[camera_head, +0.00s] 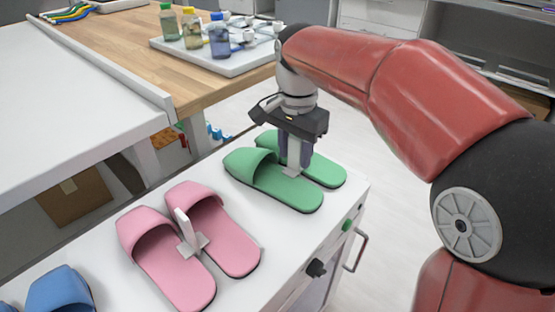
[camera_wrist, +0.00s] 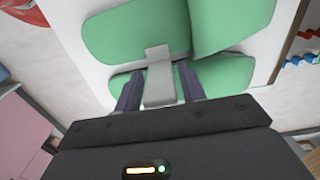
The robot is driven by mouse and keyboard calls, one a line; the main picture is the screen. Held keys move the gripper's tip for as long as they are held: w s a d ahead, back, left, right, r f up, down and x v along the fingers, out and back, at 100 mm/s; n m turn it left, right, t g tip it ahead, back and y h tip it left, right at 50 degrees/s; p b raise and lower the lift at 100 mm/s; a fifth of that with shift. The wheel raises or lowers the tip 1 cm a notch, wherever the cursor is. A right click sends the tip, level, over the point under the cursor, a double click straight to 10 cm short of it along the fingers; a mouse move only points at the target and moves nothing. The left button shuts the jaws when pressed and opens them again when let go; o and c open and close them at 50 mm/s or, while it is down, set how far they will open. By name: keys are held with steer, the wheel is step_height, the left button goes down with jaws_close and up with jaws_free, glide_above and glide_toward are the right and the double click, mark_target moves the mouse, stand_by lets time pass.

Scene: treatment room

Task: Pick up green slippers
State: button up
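The two green slippers (camera_head: 287,188) lie side by side at the right end of a white cabinet top. A pale upright tab (camera_head: 292,163) stands between them. My gripper (camera_head: 294,157) is lowered over the pair, with one dark finger on each side of the tab. In the wrist view, the tab (camera_wrist: 159,77) is between my fingers (camera_wrist: 161,80), with narrow gaps beside it. My fingers look open around the tab, not clamped. The green slippers (camera_wrist: 135,30) also fill the upper middle of the wrist view. They rest on the white surface.
Pink slippers (camera_head: 160,262) with a similar tab lie to the left on the cabinet top (camera_head: 315,226), and blue slippers (camera_head: 62,291) lie beyond. A wooden table (camera_head: 130,48) behind holds a tray (camera_head: 245,66) with bottles. The cabinet's right edge is close to the green slippers.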

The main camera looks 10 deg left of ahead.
jaws_close()
steer(key=shift+r, duration=0.1)
